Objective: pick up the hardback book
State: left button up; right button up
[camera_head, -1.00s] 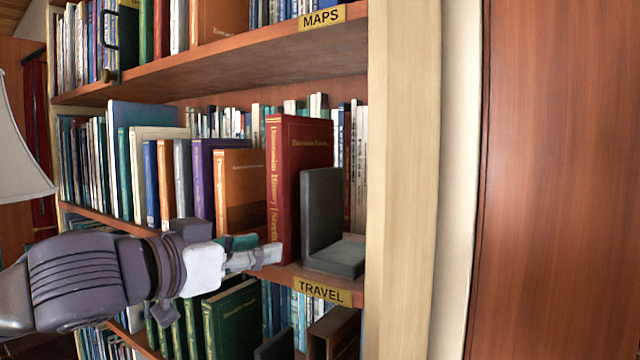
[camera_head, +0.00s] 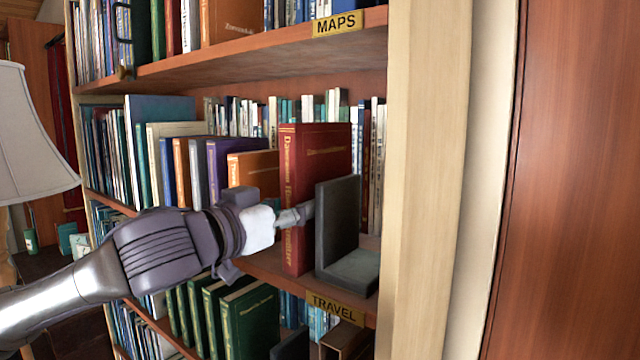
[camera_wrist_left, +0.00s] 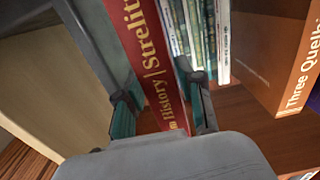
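The red hardback book (camera_head: 318,165) with gold lettering stands upright on the travel shelf. Its spine also shows in the left wrist view (camera_wrist_left: 152,62). My left gripper (camera_head: 295,215) is at the lower part of this spine. In the left wrist view my left gripper (camera_wrist_left: 163,105) has its two teal-padded fingers apart, one on each side of the spine. The book stands between them; I cannot tell whether the pads touch it. My right gripper is not in view.
A dark bookend (camera_head: 338,225) stands just right of the red book. An orange book (camera_head: 252,168) and a purple book (camera_head: 230,155) stand to its left. The maps shelf (camera_head: 265,62) is overhead. A wooden upright (camera_head: 425,180) closes the right side.

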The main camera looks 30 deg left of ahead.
pick_arm(q)
jog(key=w+p, duration=0.3)
jog(key=w, duration=0.2)
jog(key=shift+d+r+p, duration=0.15)
jog(key=shift+p, duration=0.2)
jog(key=shift+s, duration=0.1)
jog(key=shift+c, duration=1.3)
grip_shut()
jog(key=shift+r, duration=0.1)
